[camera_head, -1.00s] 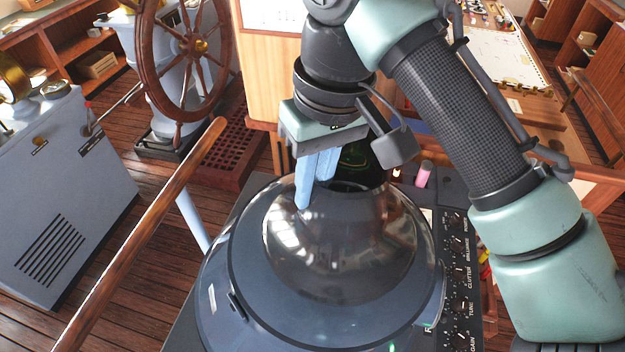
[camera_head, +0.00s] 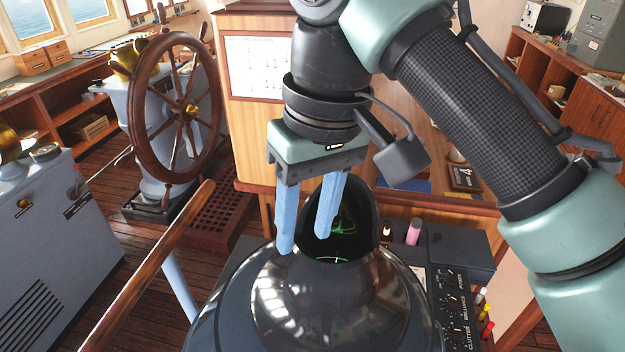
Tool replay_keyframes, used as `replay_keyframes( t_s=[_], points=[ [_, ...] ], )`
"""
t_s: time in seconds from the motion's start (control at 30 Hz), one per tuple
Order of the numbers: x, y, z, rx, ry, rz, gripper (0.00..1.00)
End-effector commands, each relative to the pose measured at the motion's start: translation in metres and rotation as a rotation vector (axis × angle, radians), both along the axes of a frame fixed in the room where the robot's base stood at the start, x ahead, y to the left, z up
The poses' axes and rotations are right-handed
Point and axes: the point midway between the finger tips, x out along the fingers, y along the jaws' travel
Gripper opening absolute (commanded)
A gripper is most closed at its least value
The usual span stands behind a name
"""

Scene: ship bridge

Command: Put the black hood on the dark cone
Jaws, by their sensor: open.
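The black hood (camera_head: 368,215) stands upright at the top of the dark cone (camera_head: 330,305). It has a slanted open mouth, with a green glow showing inside. Its lower edge appears to meet the cone's neck; the exact fit is hard to see. The cone is glossy and widens downward onto the console. My gripper (camera_head: 304,243) is open and points down at the hood's left side. Its left blue finger is outside the hood's left wall. Its right finger overlaps the open mouth in the picture. I cannot tell whether either finger touches the hood.
A control panel (camera_head: 456,310) with knobs is right of the cone, with a pink cylinder (camera_head: 414,232) behind. A wooden handrail (camera_head: 150,262) runs along the left. The ship's wheel (camera_head: 178,110) stands farther back. A wooden cabinet (camera_head: 250,150) is behind my gripper.

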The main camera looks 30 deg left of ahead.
Motion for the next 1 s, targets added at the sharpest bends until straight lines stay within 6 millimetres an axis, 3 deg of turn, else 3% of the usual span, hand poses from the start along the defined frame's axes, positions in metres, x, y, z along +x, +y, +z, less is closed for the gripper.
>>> replay_keyframes(
  t_s=[0.2,0.4,0.8,0.9,1.0],
  points=[
    [0.002,-0.005,0.039,-0.001,-0.004,-0.003,0.46],
    [0.003,-0.007,0.061,-0.001,-0.002,-0.001,0.46],
    [0.003,-0.007,0.067,0.005,-0.003,0.002,0.46],
    [0.007,0.008,0.065,0.061,-0.051,0.023,0.46],
    [0.017,0.044,0.066,0.212,-0.175,0.063,0.46]
  ],
)
